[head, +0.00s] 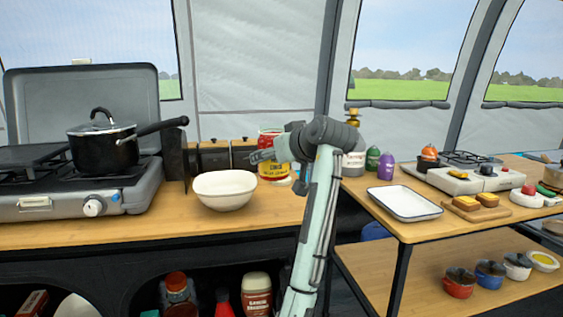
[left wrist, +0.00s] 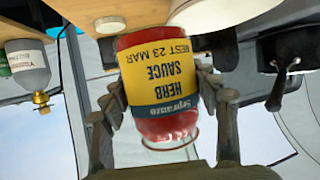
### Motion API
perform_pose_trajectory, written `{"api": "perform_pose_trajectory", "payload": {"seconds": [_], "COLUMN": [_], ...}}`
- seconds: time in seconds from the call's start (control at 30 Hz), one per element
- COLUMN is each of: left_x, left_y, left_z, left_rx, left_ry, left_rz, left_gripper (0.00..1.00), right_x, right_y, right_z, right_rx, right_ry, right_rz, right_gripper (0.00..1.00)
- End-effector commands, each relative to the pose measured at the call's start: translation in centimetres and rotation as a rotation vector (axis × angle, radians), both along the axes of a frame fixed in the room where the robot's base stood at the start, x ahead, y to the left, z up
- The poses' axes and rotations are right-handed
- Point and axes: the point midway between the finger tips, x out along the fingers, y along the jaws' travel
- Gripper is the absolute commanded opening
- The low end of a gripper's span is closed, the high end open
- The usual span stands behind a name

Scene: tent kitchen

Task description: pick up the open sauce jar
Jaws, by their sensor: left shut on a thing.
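The sauce jar (head: 274,171) is red with a yellow label and stands upright behind and right of the white bowl, partly covered by my gripper. In the left wrist view, which is upside down, the jar (left wrist: 160,78) reads "Herb Sauce", and a thin rim shows at its mouth. My left gripper (head: 262,156) reaches it from the right. Its fingers (left wrist: 165,105) are shut on the jar, one on each side. I cannot tell whether the jar's base touches the counter. My right gripper is not in view.
The white bowl (head: 224,191) stands close by at front left. A stove (head: 75,205) with a black pot (head: 103,147) is at the left. Dark canisters (head: 214,157) stand behind. A white tray (head: 403,204) lies on the right table, near purple (head: 386,168) and green (head: 372,158) bottles.

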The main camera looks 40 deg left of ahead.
Motion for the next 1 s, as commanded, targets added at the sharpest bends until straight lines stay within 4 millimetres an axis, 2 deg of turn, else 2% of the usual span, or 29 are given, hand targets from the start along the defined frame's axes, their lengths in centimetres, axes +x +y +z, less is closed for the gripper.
{"api": "perform_pose_trajectory", "payload": {"seconds": [0.4,0.87,1.0], "left_x": [-2.5,-3.4,-3.5], "left_y": [0.5,0.6,0.6], "left_z": [1.8,2.3,2.3], "left_rx": [0.003,0.003,0.003], "left_ry": [-0.007,-0.005,-0.005], "left_rz": [0.001,0.000,0.000], "left_gripper": [0.06,0.06,0.06], "right_x": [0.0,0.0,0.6], "right_y": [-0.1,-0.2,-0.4], "right_z": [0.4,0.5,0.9], "right_rx": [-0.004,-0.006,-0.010], "right_ry": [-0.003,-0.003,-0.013], "right_rz": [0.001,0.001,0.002], "right_gripper": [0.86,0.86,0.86]}}
